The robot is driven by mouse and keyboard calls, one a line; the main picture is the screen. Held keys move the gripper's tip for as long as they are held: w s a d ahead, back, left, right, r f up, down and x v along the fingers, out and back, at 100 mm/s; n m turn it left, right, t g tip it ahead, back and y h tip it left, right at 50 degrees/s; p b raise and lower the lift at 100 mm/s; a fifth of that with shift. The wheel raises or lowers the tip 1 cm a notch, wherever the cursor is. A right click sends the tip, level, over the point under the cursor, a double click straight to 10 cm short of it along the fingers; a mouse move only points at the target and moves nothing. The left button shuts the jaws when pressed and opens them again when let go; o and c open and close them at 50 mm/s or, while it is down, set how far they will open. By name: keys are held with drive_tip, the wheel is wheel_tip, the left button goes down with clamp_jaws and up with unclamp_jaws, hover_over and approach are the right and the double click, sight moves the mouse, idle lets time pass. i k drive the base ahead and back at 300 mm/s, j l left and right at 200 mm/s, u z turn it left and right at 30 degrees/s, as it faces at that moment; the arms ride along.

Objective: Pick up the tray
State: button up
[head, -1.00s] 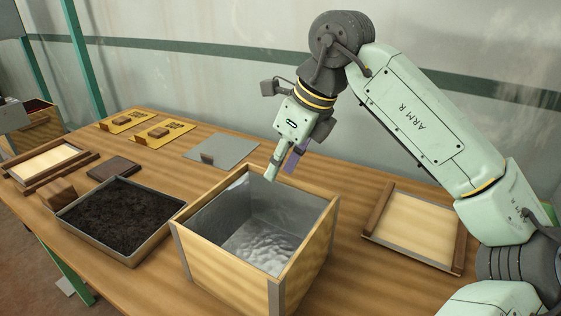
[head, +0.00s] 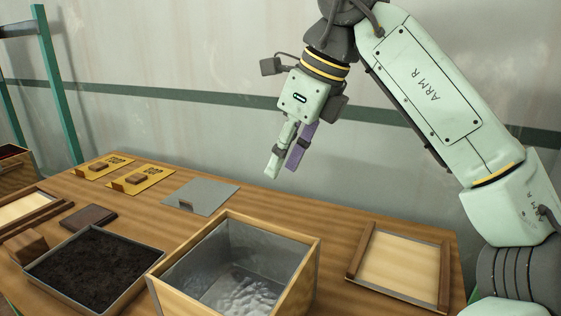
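Several tray-like things are on the table, and I cannot tell which one the task means. A grey-rimmed tray of dark soil (head: 95,262) sits at the front left. A pale tray with brown side bars (head: 401,260) lies flat at the right. A similar pale tray (head: 24,208) lies at the far left, partly cut off by the picture edge. My gripper (head: 283,168) hangs in the air above the back of the table, apart from all of them. Its pale green finger and purple finger point down with a gap between them and nothing held.
A wooden box with a grey metal lining (head: 300,272) stands at the front middle. Behind it lie a grey plate (head: 203,199) and two yellow cards with brown blocks (head: 143,180). A dark flat block (head: 90,217) and a brown block (head: 27,246) are near the soil tray.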

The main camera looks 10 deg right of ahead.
sight(96, 271)
drive_tip(key=k+j, duration=0.85)
